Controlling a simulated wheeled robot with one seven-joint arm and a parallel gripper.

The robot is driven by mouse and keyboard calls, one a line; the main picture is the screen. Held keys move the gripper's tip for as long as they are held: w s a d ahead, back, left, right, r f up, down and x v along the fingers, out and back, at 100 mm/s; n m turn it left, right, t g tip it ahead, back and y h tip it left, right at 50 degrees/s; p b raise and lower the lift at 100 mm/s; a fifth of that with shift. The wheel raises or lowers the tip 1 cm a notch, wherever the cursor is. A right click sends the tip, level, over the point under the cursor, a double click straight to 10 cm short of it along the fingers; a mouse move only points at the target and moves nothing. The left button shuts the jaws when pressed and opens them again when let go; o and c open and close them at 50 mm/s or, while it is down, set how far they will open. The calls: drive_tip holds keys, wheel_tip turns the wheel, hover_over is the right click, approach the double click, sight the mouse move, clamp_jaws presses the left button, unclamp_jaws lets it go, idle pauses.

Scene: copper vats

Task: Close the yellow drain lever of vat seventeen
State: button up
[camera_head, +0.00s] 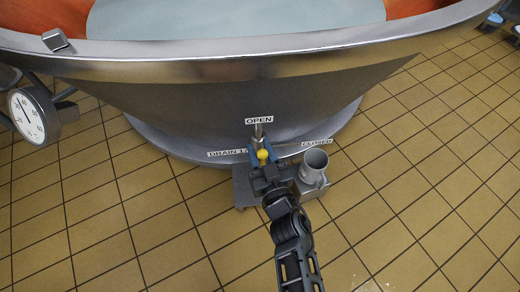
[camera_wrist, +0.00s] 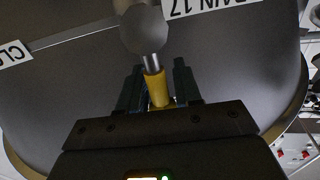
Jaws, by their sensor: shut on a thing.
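The yellow drain lever (camera_head: 263,155) is on the lower wall of the steel vat (camera_head: 205,95). It lies just below the OPEN label (camera_head: 259,120), between the DRAIN label (camera_head: 228,154) and the CLOSED label (camera_head: 316,142). My gripper (camera_head: 262,158) is shut on the lever's yellow grip. In the wrist view the yellow grip (camera_wrist: 159,91) sits between the two dark fingers. A bare metal rod runs from it to a round grey hub (camera_wrist: 143,28). The DRAIN 17 label (camera_wrist: 210,8) appears upside down there. My fingers hide part of the grip.
A grey outlet pipe (camera_head: 314,164) stands close to the right of my gripper. A dial thermometer (camera_head: 34,116) juts out at the left. The vat's wide rim (camera_head: 260,70) overhangs the lever. The tiled floor (camera_head: 430,170) at the right is clear.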

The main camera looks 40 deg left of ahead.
clamp_jaws()
drive_tip(key=shift+d+m, duration=0.1)
drive_tip(key=shift+m, duration=0.2)
drive_tip(key=m, duration=0.1)
drive_tip(key=w+d+m+p, duration=0.1)
drive_tip(key=m, duration=0.1)
drive_tip(key=shift+w+d+t, duration=0.1)
drive_tip(key=shift+w+t, duration=0.1)
drive_tip(key=shift+t, duration=0.1)
drive_tip(key=w+d+f+m+t+b, duration=0.3)
drive_tip(key=f+m+b, duration=0.2)
drive_tip(key=m, duration=1.1)
drive_tip(key=shift+w+f+m+t+h+b, duration=0.15)
drive_tip(key=shift+m+t+h+b, duration=0.15)
drive_tip(key=shift+m+t+h, duration=0.1)
drive_tip(key=shift+d+f, duration=0.1)
drive_tip(key=shift+d, duration=0.05)
